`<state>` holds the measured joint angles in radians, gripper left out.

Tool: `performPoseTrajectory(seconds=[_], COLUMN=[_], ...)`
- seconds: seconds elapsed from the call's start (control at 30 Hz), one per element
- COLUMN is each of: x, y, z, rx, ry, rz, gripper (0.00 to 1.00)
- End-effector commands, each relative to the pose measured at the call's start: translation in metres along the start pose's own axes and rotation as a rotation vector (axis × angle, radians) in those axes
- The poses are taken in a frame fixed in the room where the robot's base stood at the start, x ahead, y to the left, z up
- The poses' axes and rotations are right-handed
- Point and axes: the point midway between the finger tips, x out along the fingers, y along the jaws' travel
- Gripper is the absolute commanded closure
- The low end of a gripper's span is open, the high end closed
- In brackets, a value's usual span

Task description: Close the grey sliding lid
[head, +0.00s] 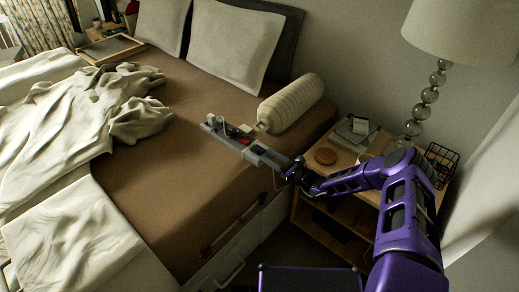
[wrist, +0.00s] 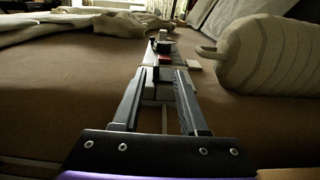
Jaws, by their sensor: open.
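A long narrow grey case (head: 222,128) lies on the brown bed. Small black, red and white pieces sit on it, and it also shows in the wrist view (wrist: 152,56) straight ahead of my fingers. I cannot tell its grey sliding lid apart from the rest of the case. My gripper (head: 255,152) is open over the bed's right side, at the near end of the case. In the wrist view its two long fingers (wrist: 160,75) point at the case with a gap between them. I see nothing clearly held, and cannot tell whether the fingertips touch the case.
A striped bolster (head: 292,103) lies close to the right of the case. A wooden nightstand (head: 300,212) with a round brown disc (head: 325,156), books and a lamp (head: 425,97) stands at the right. Crumpled pale bedding (head: 110,105) lies left. The brown sheet (head: 160,200) between is clear.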

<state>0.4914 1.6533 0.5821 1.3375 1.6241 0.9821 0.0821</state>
Motion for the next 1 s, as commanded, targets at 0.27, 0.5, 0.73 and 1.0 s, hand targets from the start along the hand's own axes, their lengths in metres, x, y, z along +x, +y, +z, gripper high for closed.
performPoseTrajectory(seconds=[0.27,0.5,0.73,1.0], x=[-0.068,-0.101,-0.108,-0.107], y=[-0.002,-0.001,-0.001,-0.001], z=[0.001,0.001,0.0,0.0], rx=[0.001,0.0,-0.001,-0.001], ry=[0.001,0.0,0.0,0.0], rz=[-0.004,-0.002,-0.002,-0.002], gripper=[0.57,0.57,0.57,0.57])
